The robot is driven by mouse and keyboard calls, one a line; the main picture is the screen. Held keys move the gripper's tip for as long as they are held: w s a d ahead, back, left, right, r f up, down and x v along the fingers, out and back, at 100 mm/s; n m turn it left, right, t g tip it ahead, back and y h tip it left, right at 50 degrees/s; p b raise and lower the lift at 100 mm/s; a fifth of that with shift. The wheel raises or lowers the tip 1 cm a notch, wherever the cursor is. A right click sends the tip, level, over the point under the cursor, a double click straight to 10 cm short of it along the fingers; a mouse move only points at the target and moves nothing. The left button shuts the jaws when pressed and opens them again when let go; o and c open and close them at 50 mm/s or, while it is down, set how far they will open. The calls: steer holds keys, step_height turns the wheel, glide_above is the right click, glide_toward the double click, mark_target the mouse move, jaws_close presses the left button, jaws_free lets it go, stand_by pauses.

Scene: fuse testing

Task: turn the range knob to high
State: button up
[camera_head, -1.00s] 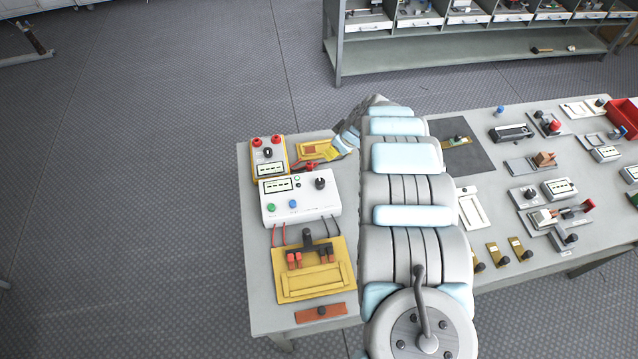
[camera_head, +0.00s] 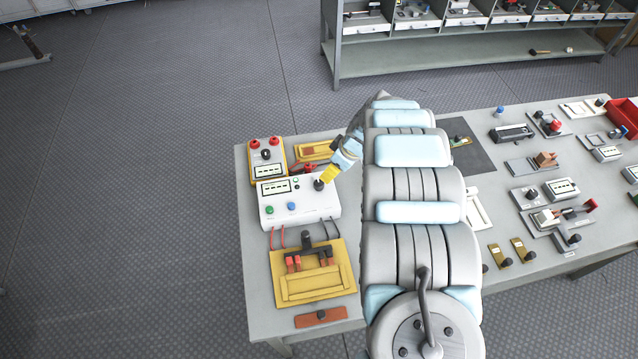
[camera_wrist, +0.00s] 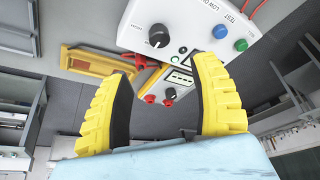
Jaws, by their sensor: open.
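The white test box (camera_head: 300,207) stands at the left of the bench, with a display, a green button, a blue button and a black range knob (camera_head: 319,184) near its right end. In the wrist view the knob (camera_wrist: 158,36) has a white pointer mark and shows beyond and between my fingers. My gripper (camera_head: 327,176) is beside the knob in the head view, its yellow fingertip close to it. In the wrist view my gripper (camera_wrist: 165,95) is open with nothing between its yellow fingers. Whether a finger touches the knob cannot be told.
A yellow meter (camera_head: 268,158) with red terminals stands behind the box. A yellow fuse fixture (camera_head: 312,285) lies in front, joined by red and black leads. A yellow tray (camera_head: 313,150) lies behind my gripper. Several devices cover the bench's right side.

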glide_above(320, 183)
steer(key=s+d, duration=0.1)
steer(key=d, duration=0.1)
steer(key=shift+s+a+f, duration=0.1)
steer(key=shift+f, duration=1.3)
steer(key=shift+s+a+f, duration=0.1)
steer(key=shift+f, duration=1.25)
steer(key=shift+x, duration=0.8)
steer(key=shift+w+a+f, duration=0.15)
steer(key=shift+f, duration=0.3)
steer(key=shift+b+x, duration=0.75)
steer(key=shift+x, duration=0.35)
steer(key=shift+b+x, duration=0.8)
steer(key=shift+x, duration=0.1)
jaws_close()
